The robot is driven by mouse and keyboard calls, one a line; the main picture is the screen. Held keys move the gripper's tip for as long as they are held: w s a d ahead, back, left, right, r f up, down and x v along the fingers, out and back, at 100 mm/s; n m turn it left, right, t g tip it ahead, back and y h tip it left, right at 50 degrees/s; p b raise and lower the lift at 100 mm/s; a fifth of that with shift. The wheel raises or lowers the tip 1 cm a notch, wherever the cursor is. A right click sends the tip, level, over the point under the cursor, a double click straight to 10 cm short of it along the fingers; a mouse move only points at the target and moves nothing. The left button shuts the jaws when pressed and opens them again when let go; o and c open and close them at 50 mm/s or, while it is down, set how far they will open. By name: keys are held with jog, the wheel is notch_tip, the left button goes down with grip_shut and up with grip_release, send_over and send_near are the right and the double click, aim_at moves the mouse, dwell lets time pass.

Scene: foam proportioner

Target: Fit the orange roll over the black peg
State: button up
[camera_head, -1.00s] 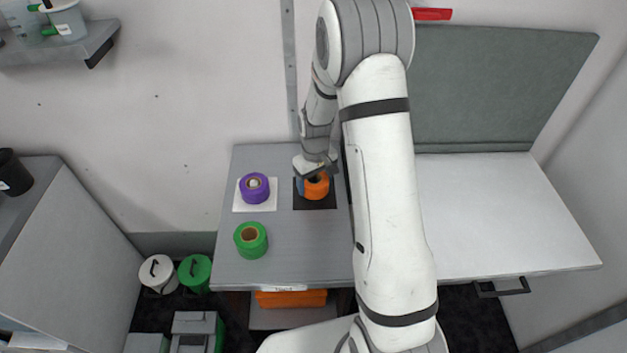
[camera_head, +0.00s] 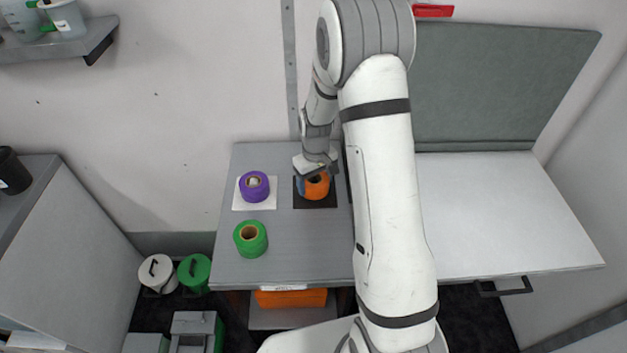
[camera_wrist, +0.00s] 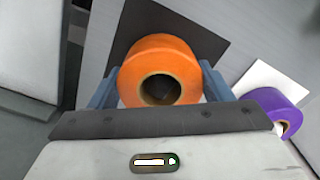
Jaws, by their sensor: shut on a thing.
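The orange roll (camera_head: 318,190) is at the black square mat (camera_head: 328,203) on the grey table. In the wrist view the orange roll (camera_wrist: 150,55) sits between the two blue-grey fingers of my gripper (camera_wrist: 160,80), one on each side, and the gripper is shut on it. The roll's open core faces the wrist camera and is dark inside. I cannot make out the black peg in the core, nor whether the roll's underside touches the mat (camera_wrist: 195,40). In the head view my gripper (camera_head: 313,178) partly covers the roll.
A purple roll (camera_head: 254,191) sits around a pale peg on a white square (camera_head: 240,206) to the left. A green roll (camera_head: 250,243) stands nearer the table's front edge. The grey tabletop (camera_head: 300,250) between the green roll and my arm is clear.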

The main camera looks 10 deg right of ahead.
jog(key=shift+f, duration=0.3)
jog(key=o, duration=0.7)
jog(key=shift+o, duration=0.2)
jog(key=shift+r+p, duration=2.75)
jog(key=shift+r, duration=2.5)
jog(key=shift+s+r, duration=0.1)
jog(key=shift+r, duration=0.2)
jog(key=s+r+m+t+b, duration=0.2)
jog(key=s+r+b, duration=0.1)
jog(key=s+r, duration=0.85)
jog(key=s+r+m+t+b, duration=0.1)
jog(key=s+r+b, duration=0.1)
jog(key=s, duration=1.1)
jog(key=shift+s+a+r+m+b, duration=0.3)
jog(key=shift+r+m, duration=0.1)
jog(key=shift+r, duration=0.25)
